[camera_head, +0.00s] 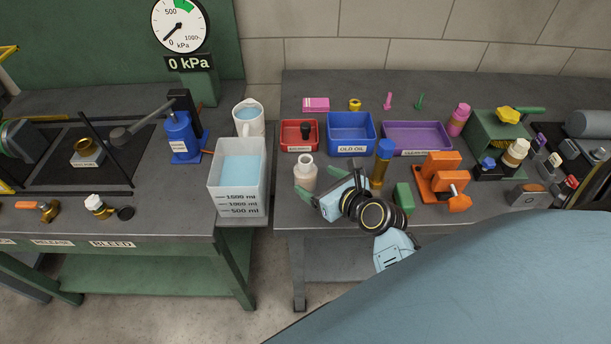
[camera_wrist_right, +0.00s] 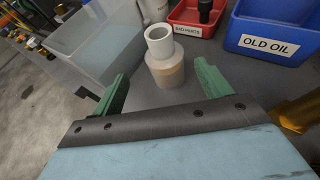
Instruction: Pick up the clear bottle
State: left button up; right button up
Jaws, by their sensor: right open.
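The clear bottle (camera_head: 305,172) is a whitish, translucent bottle with a wide open neck. It stands upright near the front left of the right-hand bench. My right gripper (camera_head: 322,184) is low over the bench at its front right, with its green fingers spread and pointing towards it. In the right wrist view, the bottle (camera_wrist_right: 166,70) shows just beyond and between the two fingertips, with clear gaps on both sides. The gripper holds nothing. The bottle's base shows partly in that view. My left gripper is out of view.
A red bin (camera_head: 299,148), a blue "OLD OIL" bin (camera_head: 350,148) and a purple bin (camera_head: 446,150) stand behind. A clear graduated container (camera_head: 225,200) with blue liquid is to the left. A gold and blue bottle (camera_head: 383,150) and a green block (camera_head: 404,196) are to the right.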

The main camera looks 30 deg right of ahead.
aim_at(310, 176)
jog(key=x, duration=0.3)
jog(key=shift+w+f, duration=0.2)
jog(key=shift+w, duration=0.05)
jog(key=shift+d+b+x, duration=0.2)
jog(key=shift+b+x, duration=0.1)
jog(key=shift+x, duration=1.05)
jog(key=shift+d+b+x, duration=0.2)
jog(key=shift+b+x, duration=0.05)
jog(key=shift+x, duration=1.1)
jog(key=c, duration=1.2)
